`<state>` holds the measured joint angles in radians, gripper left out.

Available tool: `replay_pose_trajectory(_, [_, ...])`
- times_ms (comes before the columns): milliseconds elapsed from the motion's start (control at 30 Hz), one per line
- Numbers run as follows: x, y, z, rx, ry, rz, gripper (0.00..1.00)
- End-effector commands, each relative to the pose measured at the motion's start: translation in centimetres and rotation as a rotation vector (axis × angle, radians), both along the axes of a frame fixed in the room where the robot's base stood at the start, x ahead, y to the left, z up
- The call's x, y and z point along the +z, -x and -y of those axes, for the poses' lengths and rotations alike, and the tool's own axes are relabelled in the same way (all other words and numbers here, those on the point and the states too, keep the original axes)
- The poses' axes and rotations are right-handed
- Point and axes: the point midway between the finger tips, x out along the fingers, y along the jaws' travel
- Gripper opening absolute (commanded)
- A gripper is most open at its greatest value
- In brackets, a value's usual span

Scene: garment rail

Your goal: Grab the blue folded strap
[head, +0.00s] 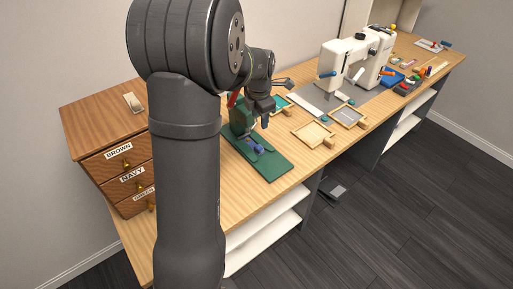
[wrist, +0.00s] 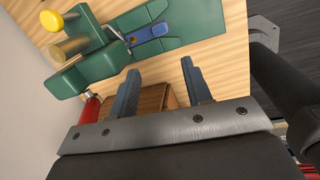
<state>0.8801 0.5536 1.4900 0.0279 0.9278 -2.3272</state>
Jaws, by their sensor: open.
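The blue folded strap (wrist: 147,33) lies on the green fixture (wrist: 190,42) in the wrist view, near the top of the picture. It also shows in the head view as a small blue piece (head: 257,149) on the green base plate (head: 275,168). My gripper (wrist: 156,66) is open, with its two fingers apart and nothing between them. In the wrist view the strap lies beyond the fingertips, apart from them. In the head view my gripper (head: 266,122) is above the green fixture, partly behind my own arm.
A wooden drawer cabinet (head: 112,133) with labelled drawers stands at the left. Shallow wooden trays (head: 313,134) lie to the right of the fixture. A white sewing machine (head: 345,58) stands farther back. The fixture has a red handle (wrist: 89,108) and a yellow knob (wrist: 51,20).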

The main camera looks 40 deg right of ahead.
Motion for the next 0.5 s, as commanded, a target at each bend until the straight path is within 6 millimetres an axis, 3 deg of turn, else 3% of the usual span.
replay_pose_trajectory(167, [-2.4,-0.3,0.1,0.009,-0.005,-0.003,0.45])
replay_pose_trajectory(500, [-9.5,-1.2,0.9,0.007,-0.004,-0.002,0.45])
